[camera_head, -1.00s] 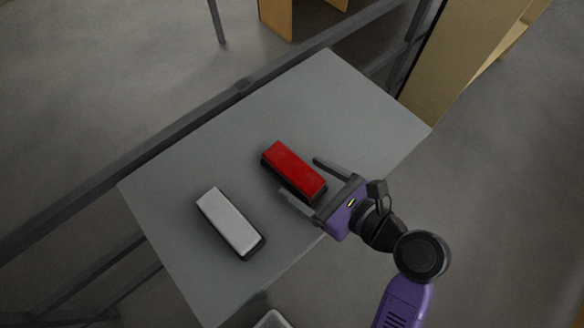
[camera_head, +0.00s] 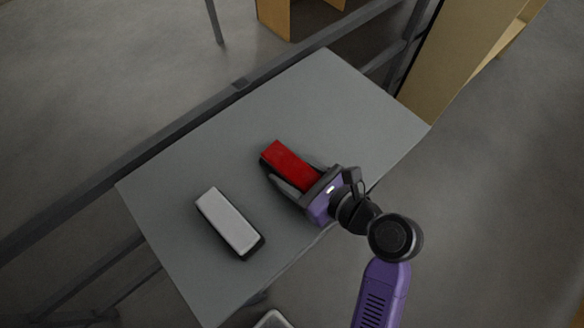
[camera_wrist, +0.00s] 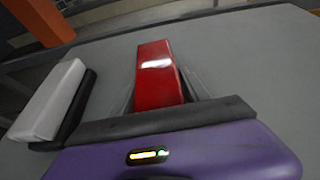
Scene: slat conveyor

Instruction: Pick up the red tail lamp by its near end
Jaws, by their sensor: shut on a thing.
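The red tail lamp (camera_head: 287,163) lies on the grey table, its length running from upper left to lower right in the head view. My gripper (camera_head: 296,178) is at its near end, with one finger along each long side, and is shut on the lamp. In the wrist view the red tail lamp (camera_wrist: 156,72) stretches away from the gripper's palm, and its near end is hidden behind the dark gripper edge. The lamp appears to rest on the table; I cannot tell whether any part is raised.
A white lamp (camera_head: 229,219) with a dark base lies to the left on the grey table (camera_head: 330,90); it also shows in the wrist view (camera_wrist: 48,100). A dark rail (camera_head: 170,130) runs along the far side. The table's far right part is clear.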

